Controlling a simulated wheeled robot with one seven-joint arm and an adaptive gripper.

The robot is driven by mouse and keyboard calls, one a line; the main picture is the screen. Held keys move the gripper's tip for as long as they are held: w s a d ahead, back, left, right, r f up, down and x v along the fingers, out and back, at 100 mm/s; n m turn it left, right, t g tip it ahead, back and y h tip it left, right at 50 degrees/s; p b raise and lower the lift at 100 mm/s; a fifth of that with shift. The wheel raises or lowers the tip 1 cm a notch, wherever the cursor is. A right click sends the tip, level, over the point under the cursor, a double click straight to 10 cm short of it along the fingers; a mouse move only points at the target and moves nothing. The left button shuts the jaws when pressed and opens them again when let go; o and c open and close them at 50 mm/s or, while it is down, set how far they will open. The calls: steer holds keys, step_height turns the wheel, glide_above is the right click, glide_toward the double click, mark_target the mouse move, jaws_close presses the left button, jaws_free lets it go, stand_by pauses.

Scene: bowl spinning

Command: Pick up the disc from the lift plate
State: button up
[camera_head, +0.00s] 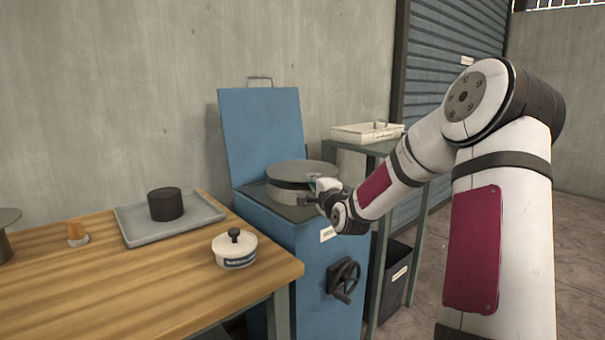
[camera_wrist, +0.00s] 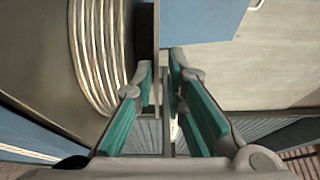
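A round grey disc (camera_head: 302,170) lies flat over the top of the blue cabinet, above a dark gap and a lighter round body (camera_head: 285,195). I cannot tell the lift plate apart from these parts. My gripper (camera_head: 312,190) is at the disc's right front edge. In the wrist view, a thin plate edge (camera_wrist: 156,40), apparently the disc's rim, stands between the two fingertips of my gripper (camera_wrist: 162,68). A narrow gap shows on the right finger's side, so the fingers look open around the rim. A ribbed silver round body (camera_wrist: 100,60) is at left.
The blue cabinet (camera_head: 300,262) has a raised lid (camera_head: 262,128) behind the disc and a handwheel (camera_head: 343,280) in front. A wooden table (camera_head: 120,290) at left holds a tray (camera_head: 190,226) with a black cylinder (camera_head: 166,204), and a lidded white pot (camera_head: 234,249). A shelf stands right.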

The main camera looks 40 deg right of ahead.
steer(key=b+x, duration=0.1)
steer(key=x, duration=0.3)
steer(key=shift+w+d+f, duration=0.1)
steer(key=shift+f, duration=0.1)
steer(key=shift+w, duration=0.1)
steer(key=shift+r, duration=0.1)
jaws_close()
